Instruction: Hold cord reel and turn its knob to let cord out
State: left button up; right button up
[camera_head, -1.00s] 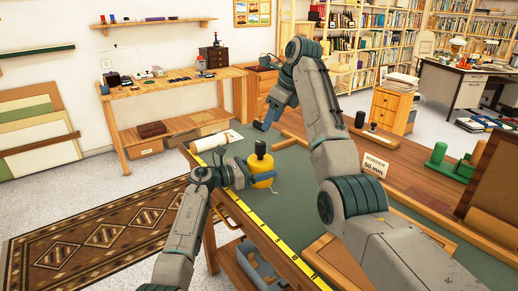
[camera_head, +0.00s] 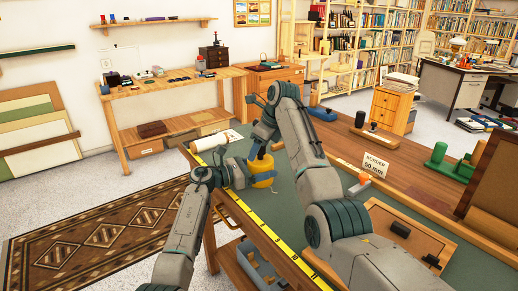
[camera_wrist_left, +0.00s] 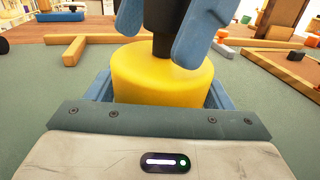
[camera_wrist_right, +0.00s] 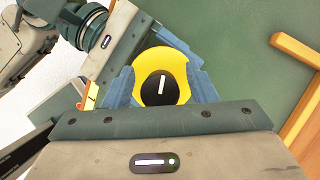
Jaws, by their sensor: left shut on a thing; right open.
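The yellow cord reel (camera_head: 264,182) stands upright on the green mat (camera_wrist_left: 262,85). My left gripper (camera_head: 246,177) is shut on its body from the side; the yellow side also shows in the left wrist view (camera_wrist_left: 160,75). The black knob (camera_wrist_right: 153,90) on top carries a white line in the right wrist view. My right gripper (camera_head: 260,153) is above the reel, pointing down. Its blue fingers are open, one on each side of the knob. I cannot tell whether they touch it.
A yellow measuring strip (camera_head: 246,210) runs along the mat's near edge. A white paper roll (camera_head: 210,143) lies behind the reel. A wooden tray (camera_head: 410,240), a "BORDER 50 mm" sign (camera_head: 376,166) and green blocks (camera_head: 436,158) are to the right.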

jog(key=shift+c, duration=0.2)
jog(key=c, duration=0.9)
jog(key=shift+c, duration=0.2)
jog(key=shift+n+g, duration=0.55)
jog(key=shift+n, duration=0.95)
jog(key=shift+n+g, duration=0.55)
jog(key=shift+n, duration=0.95)
jog(key=shift+s+y, duration=0.1)
jog(key=shift+y, duration=0.2)
jog(key=o, duration=1)
jog(key=shift+r, duration=0.1)
